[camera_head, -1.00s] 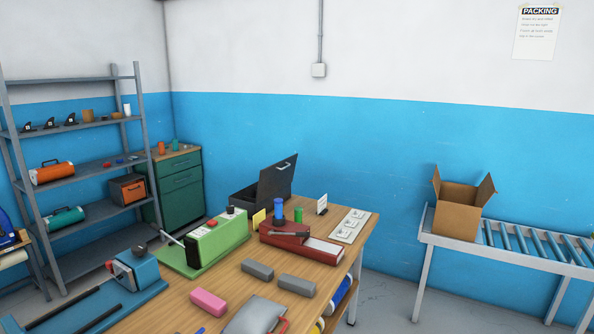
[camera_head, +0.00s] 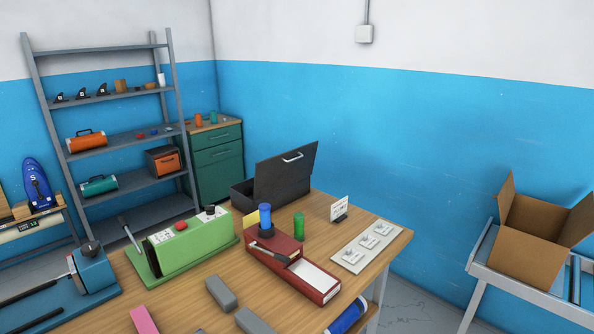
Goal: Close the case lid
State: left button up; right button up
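A dark grey case (camera_head: 262,195) stands at the back of the wooden table, near the blue wall. Its lid (camera_head: 285,174) is raised and leans up to the right, with a pale handle on it. The inside of the case is hidden from here. Neither of my grippers shows in the head view.
In front of the case are a green machine (camera_head: 190,245), a red tray (camera_head: 310,278), a blue cylinder (camera_head: 265,217) and a green cylinder (camera_head: 299,226). A white switch panel (camera_head: 368,246) lies at the table's right edge. An open cardboard box (camera_head: 530,240) sits on a conveyor at right.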

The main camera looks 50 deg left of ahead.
aim_at(273, 173)
jog(key=u, duration=0.2)
jog(key=i, duration=2.25)
jog(key=u, duration=2.5)
